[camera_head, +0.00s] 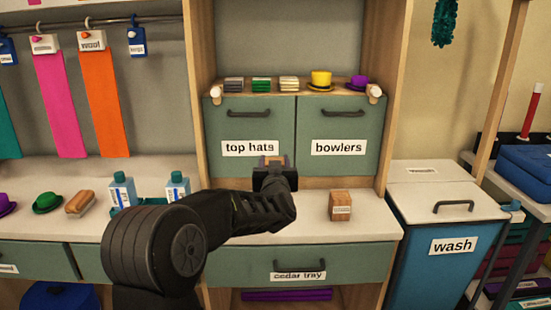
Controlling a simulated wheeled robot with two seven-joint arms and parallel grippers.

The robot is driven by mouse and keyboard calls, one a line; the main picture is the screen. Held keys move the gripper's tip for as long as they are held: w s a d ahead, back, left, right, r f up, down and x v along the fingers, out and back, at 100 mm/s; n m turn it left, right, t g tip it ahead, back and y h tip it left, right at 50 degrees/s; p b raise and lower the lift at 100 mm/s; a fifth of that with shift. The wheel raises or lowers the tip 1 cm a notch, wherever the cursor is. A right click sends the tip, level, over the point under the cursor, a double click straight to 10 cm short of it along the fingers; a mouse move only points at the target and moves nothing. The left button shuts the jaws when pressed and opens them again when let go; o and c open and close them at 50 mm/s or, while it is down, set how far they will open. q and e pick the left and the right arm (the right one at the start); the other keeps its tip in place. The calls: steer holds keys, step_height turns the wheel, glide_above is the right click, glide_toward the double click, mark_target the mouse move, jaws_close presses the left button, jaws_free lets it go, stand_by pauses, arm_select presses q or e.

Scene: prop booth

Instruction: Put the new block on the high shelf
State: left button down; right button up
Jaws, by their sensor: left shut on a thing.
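My left gripper (273,172) is above the counter in front of the cabinet doors. It is shut on a small wooden block (272,160), mostly hidden by the jaws, with only a bit of tan showing at the top. A second wooden block (341,205) with a pale label stands on the counter to the right of the gripper. A narrow wooden shelf (222,98) runs above the two green doors. It bears several folded stacks, a yellow hat (321,79) and a purple hat (357,83). My right gripper is out of view.
Doors labelled "top hats" (249,148) and "bowlers" (338,147) are shut. A "cedar tray" drawer (298,275) is below the counter. Blue bottles (123,188) and a green hat (47,202) stand at left. A blue "wash" bin (450,225) is at right.

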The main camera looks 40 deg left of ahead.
arm_select(q)
steer(key=d+f+m+t+h, duration=0.1)
steer(key=d+f+m+h, duration=0.1)
steer(key=d, duration=0.3)
steer(key=s+d+f+m+t+h, duration=0.1)
steer(key=d+f+m+h, duration=0.1)
steer(key=d, duration=0.4)
steer(key=d+f+m+t+h, duration=0.1)
steer(key=d+f+m+h, duration=0.1)
steer(key=d, duration=0.4)
steer(key=shift+s+d+f+h, duration=0.1)
steer(key=shift+s+f+h, duration=0.15)
steer(key=shift+h, duration=0.4)
steer(key=shift+s+d+f+h, duration=0.15)
steer(key=shift+f+h, duration=0.1)
steer(key=shift+h, duration=0.4)
steer(key=s+d+f+m+h, duration=0.2)
steer(key=s+d+h, duration=0.1)
steer(key=d, duration=0.3)
steer(key=s+d+f+m+h, duration=0.2)
steer(key=s+d+h, duration=0.1)
steer(key=d, duration=0.4)
steer(key=shift+f+m+h, duration=0.25)
steer(key=shift+m+h, duration=0.15)
steer(key=shift+h, duration=0.3)
